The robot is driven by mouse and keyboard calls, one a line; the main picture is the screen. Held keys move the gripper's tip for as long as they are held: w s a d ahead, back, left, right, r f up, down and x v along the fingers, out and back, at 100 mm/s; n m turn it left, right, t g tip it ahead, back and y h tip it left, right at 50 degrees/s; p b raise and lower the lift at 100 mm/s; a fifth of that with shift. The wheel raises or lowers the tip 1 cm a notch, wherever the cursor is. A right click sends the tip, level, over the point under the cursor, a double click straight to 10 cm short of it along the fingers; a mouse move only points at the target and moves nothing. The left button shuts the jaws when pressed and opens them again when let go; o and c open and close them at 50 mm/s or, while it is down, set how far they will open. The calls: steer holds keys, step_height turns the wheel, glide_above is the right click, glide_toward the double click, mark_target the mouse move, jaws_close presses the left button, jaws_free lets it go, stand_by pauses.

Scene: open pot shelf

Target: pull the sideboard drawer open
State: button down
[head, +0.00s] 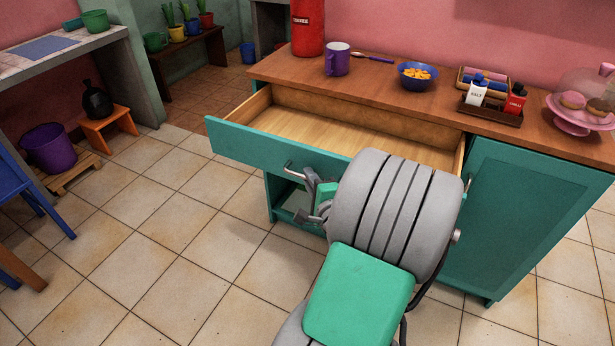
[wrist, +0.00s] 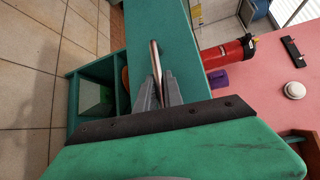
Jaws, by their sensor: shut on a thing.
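The sideboard drawer (head: 270,143) has a teal front and a pale wooden inside, and it stands well pulled out from the sideboard. The inside looks empty where I can see it. Its metal bar handle (head: 290,168) shows on the front, and in the wrist view the handle (wrist: 155,58) runs up from between my fingers. My gripper (head: 318,198) is at the drawer front, shut on the handle. In the wrist view my gripper (wrist: 160,95) has its fingers on either side of the bar. My arm hides the right part of the drawer front.
On the sideboard top (head: 380,75) stand a red canister (head: 307,28), a purple mug (head: 338,60), a blue bowl (head: 418,76), a condiment tray (head: 490,112) and a cake stand (head: 575,122). A teal door (head: 530,210) is right of the drawer.

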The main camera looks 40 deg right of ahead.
steer(key=c, duration=1.5)
jaws_free()
steer(key=shift+s, duration=0.1)
steer(key=v, duration=0.7)
steer(key=shift+s+a+r, duration=0.1)
steer(key=shift+s+a, duration=0.05)
steer(key=shift+s, duration=0.15)
